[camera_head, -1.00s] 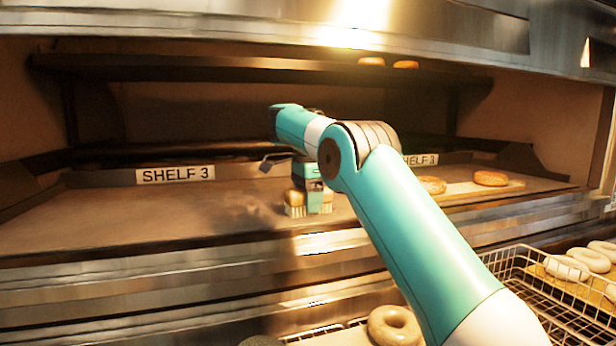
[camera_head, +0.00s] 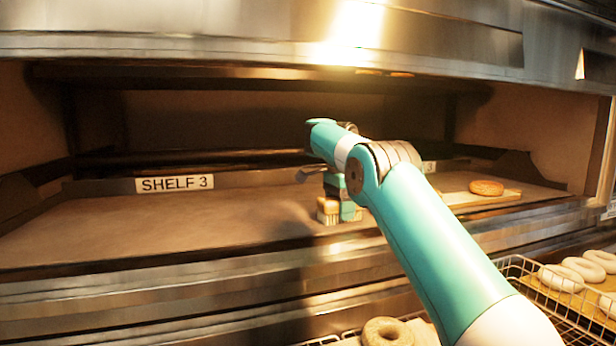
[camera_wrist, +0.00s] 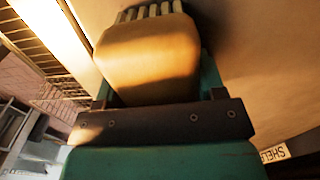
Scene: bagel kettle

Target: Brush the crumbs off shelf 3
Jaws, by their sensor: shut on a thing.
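My gripper (camera_head: 345,202) is shut on a brush (camera_head: 327,211) with a wooden body and pale bristles, low over shelf 3 (camera_head: 150,225). The bristles appear at or very near the shelf surface; I cannot tell whether they touch. In the wrist view the brush (camera_wrist: 150,55) fills the jaws, its bristles pointing to the top of the picture. The "SHELF 3" label (camera_head: 174,184) is on the shelf's back edge at left. I cannot make out any crumbs on the visible part of the shelf.
A board (camera_head: 478,197) with a bagel (camera_head: 486,187) lies at the shelf's right. Below at right is a wire basket (camera_head: 522,272) with pale bagel rings (camera_head: 584,268). Another bagel (camera_head: 388,332) is at bottom centre. The shelf's left side is clear.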

